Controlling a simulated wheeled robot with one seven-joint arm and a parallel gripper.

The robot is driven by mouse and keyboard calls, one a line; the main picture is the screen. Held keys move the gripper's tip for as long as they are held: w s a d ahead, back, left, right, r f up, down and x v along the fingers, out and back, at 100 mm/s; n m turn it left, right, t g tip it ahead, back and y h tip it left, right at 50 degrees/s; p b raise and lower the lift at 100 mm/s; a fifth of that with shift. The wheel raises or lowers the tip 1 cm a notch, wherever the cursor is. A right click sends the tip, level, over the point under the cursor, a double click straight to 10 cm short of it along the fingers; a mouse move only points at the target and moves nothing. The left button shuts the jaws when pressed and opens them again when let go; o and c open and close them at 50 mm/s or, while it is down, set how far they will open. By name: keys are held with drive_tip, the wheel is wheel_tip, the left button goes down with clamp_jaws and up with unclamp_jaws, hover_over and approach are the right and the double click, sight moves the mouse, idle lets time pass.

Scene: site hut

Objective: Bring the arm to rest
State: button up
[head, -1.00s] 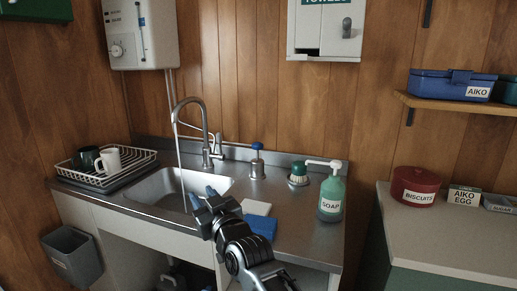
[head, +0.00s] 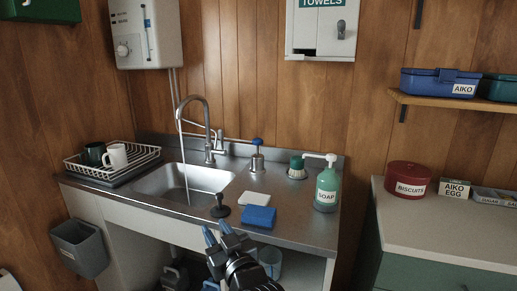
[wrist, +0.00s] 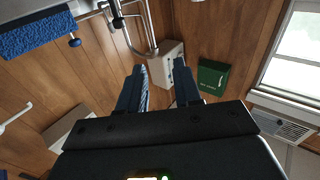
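My gripper (head: 217,234) is in front of the sink counter's front edge in the head view, with its blue fingers pointing up. In the wrist view the two fingers of my gripper (wrist: 160,80) stand apart with nothing between them. My forearm runs down out of the bottom of the head view.
The steel sink (head: 160,185) has a thin stream running from the tap (head: 208,125). A dark plug (head: 220,208), white cloth (head: 254,199), blue sponge (head: 259,217) and soap bottle (head: 327,190) stand near my gripper. A biscuit tin (head: 409,181) sits on the right counter.

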drive_tip(key=s+d+f+m+h, duration=0.2)
drive_tip(key=s+d+f, duration=0.3)
drive_tip(key=s, duration=0.5)
drive_tip(key=s+d+f+m+h, duration=0.2)
drive_tip(key=s+d+f, duration=0.2)
drive_tip(key=s+d, duration=0.4)
drive_tip(key=s+d+f+m+h, duration=0.2)
drive_tip(key=s+d+f, duration=0.3)
drive_tip(key=s, duration=0.6)
drive_tip(key=s+d+r+h, duration=0.1)
drive_tip(key=s+d+r, duration=0.3)
drive_tip(key=s, duration=0.4)
drive_tip(key=s+d+r+h, duration=0.1)
drive_tip(key=s+d+r, duration=0.3)
drive_tip(key=s, duration=0.4)
drive_tip(key=s+d+r+g+h, duration=0.1)
drive_tip(key=s+d+r, duration=0.3)
drive_tip(key=s, duration=0.4)
drive_tip(key=shift+d+r+m+h, duration=0.3)
drive_tip(key=shift+d+r, duration=0.05)
drive_tip(key=shift+d, duration=0.2)
